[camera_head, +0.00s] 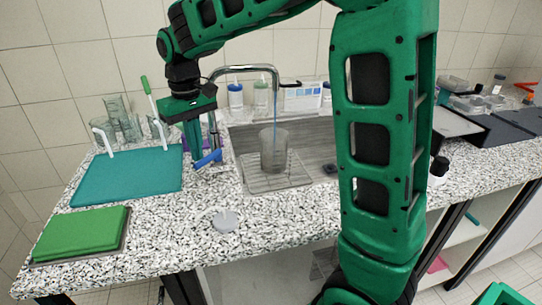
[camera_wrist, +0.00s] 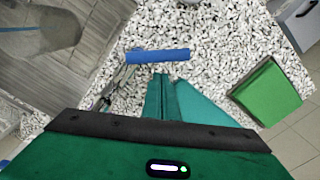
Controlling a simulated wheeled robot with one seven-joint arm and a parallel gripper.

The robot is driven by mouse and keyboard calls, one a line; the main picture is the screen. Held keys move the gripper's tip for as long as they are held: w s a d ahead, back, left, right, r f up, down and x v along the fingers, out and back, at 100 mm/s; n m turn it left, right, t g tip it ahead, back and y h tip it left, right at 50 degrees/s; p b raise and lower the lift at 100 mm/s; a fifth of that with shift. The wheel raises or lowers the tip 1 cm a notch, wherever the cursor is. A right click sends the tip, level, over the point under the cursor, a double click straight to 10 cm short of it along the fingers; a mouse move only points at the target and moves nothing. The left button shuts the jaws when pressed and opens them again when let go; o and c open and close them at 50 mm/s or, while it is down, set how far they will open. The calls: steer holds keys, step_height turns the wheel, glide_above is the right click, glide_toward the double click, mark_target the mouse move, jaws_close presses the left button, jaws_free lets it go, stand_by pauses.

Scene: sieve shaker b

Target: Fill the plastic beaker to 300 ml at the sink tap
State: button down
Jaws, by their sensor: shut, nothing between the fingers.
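The clear plastic beaker (camera_head: 273,152) stands upright on a wire rack in the sink (camera_head: 314,139), under the tap (camera_head: 244,69). A thin blue stream of water (camera_head: 276,106) runs from the spout down into it. The water level and marks are too small to read. The beaker also shows at the top left of the wrist view (camera_wrist: 42,32). My gripper (camera_head: 197,150) is shut and empty beside the tap's blue lever (camera_head: 208,159). In the wrist view, the closed fingertips (camera_wrist: 160,76) point at the lever (camera_wrist: 157,55), with a small gap in the picture; contact is unclear.
A teal mat (camera_head: 128,176) with glassware behind it lies left of the sink. A green pad (camera_head: 82,234) lies at the front left. A small pale lid-like disc (camera_head: 227,220) lies on the front counter. Bottles (camera_head: 236,97) stand behind the tap.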

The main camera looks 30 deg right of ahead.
steer(key=shift+s+d, duration=0.2)
steer(key=shift+s, duration=0.2)
steer(key=shift+s, duration=0.1)
steer(key=shift+s+d, duration=0.2)
steer(key=shift+s, duration=0.15)
stand_by(4.2)
steer(key=shift+s+d, duration=0.25)
steer(key=shift+s, duration=0.25)
steer(key=shift+d, duration=0.15)
steer(key=shift+s+d, duration=0.15)
steer(key=shift+s, duration=0.05)
step_height(320, 180, up, 7)
steer(key=a, duration=0.1)
steer(key=shift+w, duration=0.2)
